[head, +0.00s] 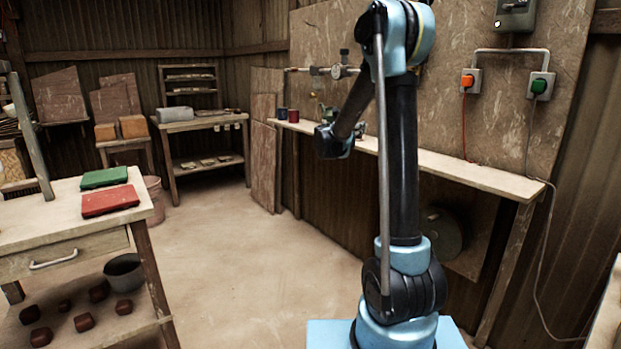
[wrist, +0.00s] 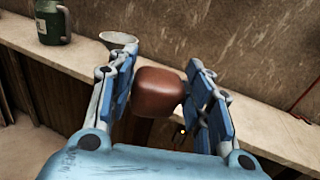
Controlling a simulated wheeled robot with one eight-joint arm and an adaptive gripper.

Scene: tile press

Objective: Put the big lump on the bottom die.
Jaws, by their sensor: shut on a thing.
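My gripper (wrist: 165,78) is shut on a reddish-brown lump (wrist: 157,92) with rounded edges. The lump sits between the two blue finger pads, in front of and above the edge of a wall shelf. In the head view my gripper (head: 333,144) is by the long wall shelf, and the lump in it cannot be made out. Several smaller-looking brown lumps (head: 84,322) lie on the lower board of the left table. I cannot make out the bottom die in either view.
The left table (head: 60,212) holds a green pad (head: 104,178) and a red pad (head: 110,201). The floor between is clear.

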